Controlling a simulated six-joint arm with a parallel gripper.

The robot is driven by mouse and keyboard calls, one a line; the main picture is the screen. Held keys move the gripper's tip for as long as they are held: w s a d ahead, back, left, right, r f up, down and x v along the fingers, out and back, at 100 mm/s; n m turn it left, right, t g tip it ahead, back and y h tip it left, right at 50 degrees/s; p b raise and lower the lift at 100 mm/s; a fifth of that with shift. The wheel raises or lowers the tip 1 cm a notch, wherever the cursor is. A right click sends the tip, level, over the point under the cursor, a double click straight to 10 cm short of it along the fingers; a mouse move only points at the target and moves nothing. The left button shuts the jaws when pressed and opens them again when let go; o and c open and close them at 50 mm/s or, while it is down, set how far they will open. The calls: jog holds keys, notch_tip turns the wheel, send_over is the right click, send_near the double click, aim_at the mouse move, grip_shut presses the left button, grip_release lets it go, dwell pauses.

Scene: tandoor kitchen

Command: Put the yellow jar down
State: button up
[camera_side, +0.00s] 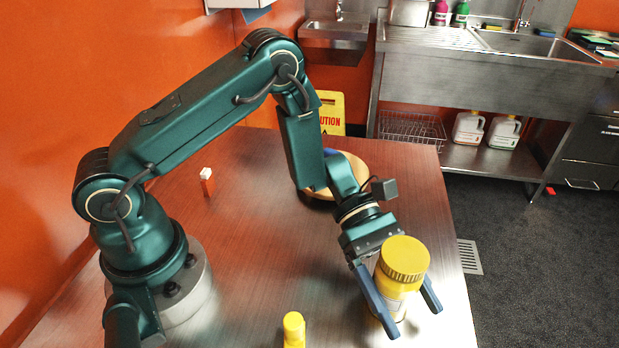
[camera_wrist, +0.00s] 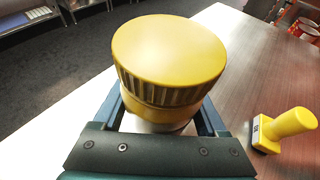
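The yellow jar (camera_side: 404,262) has a broad ribbed yellow lid and a pale label on its body. It stands about upright between the fingers of my gripper (camera_side: 408,312), near the right edge of the table. In the wrist view the jar's lid (camera_wrist: 170,55) fills the upper middle and hides much of the body. My gripper's fingers (camera_wrist: 160,118) lie along both sides of the jar and look closed on it. The jar's base is partly hidden by a finger, so I cannot tell whether it touches the table.
The brown table (camera_side: 250,250) is mostly clear. A small yellow object (camera_side: 293,328) stands at the front; it also shows in the wrist view (camera_wrist: 284,128). A small red-and-white item (camera_side: 207,182) stands farther back. A round tan board (camera_side: 352,168) lies partly behind my arm.

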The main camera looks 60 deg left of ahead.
jog(key=shift+o, duration=1.4)
jog(key=v, duration=1.2)
jog(key=shift+d+r, duration=0.1)
jog(key=shift+s+r, duration=0.15)
jog(key=shift+r, duration=0.1)
jog(key=s+a+r+m+t+y, duration=0.7)
jog(key=s+m+y, duration=0.4)
jog(key=m, duration=0.5)
jog(key=shift+s+a+r+y, duration=0.3)
jog(key=shift+a+r+y, duration=0.65)
jog(key=shift+y, duration=0.25)
